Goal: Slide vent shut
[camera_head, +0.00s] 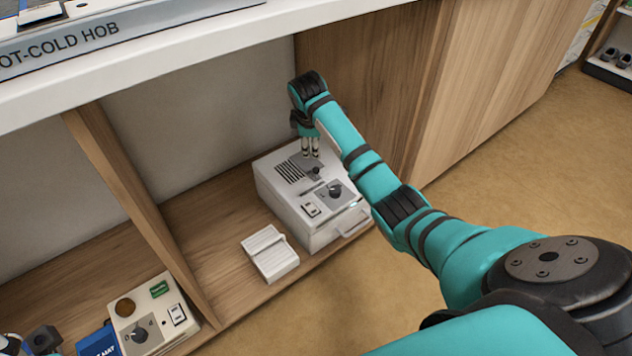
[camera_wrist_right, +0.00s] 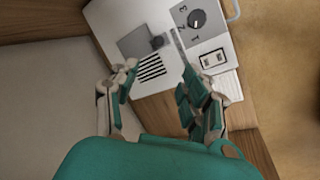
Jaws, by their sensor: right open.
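A white box unit (camera_head: 285,205) stands on the lower shelf. On its top is a vent with several dark slots (camera_head: 288,172), which also show in the wrist view (camera_wrist_right: 151,67). A grey sliding plate (camera_wrist_right: 133,43) with a small black knob (camera_wrist_right: 157,42) lies beside the slots, and the slots show uncovered. My right gripper (camera_head: 311,153) is above the top of the unit, by the plate and knob. In the wrist view its fingers (camera_wrist_right: 158,78) are apart with nothing between them. The knob lies just beyond the fingertips there.
A dial panel (camera_head: 335,193), a switch (camera_head: 311,210) and a front handle (camera_head: 356,228) are on the same unit. A white ribbed block (camera_head: 269,253) lies before it. A wooden divider (camera_head: 140,205) stands left, the counter edge (camera_head: 200,45) overhead. Another dial box (camera_head: 150,310) sits lower left.

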